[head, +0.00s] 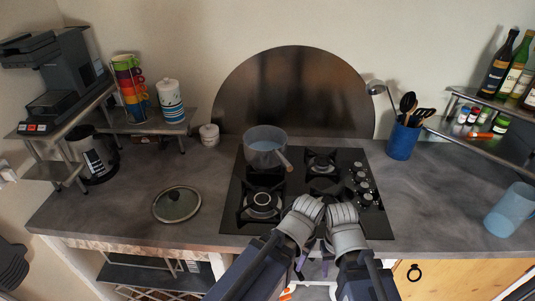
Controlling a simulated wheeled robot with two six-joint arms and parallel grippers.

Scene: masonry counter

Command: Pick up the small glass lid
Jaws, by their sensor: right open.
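A round glass lid (190,208) with a dark knob lies flat on the grey counter, left of the black hob. It is uncovered and nothing touches it. My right gripper (326,266) is open, low at the front edge of the counter, well to the right of the lid. My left gripper (301,266) is close beside it, partly hidden between my two arms. I cannot make out its jaws clearly. Both grippers are far from the lid.
A pot (264,152) with a handle stands on the back left burner of the hob (229,216). A coffee machine (72,70), stacked mugs (131,85) and a kettle (95,155) stand at the left. A blue utensil holder (402,141) and blue jug (509,211) are at the right. The counter around the lid is clear.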

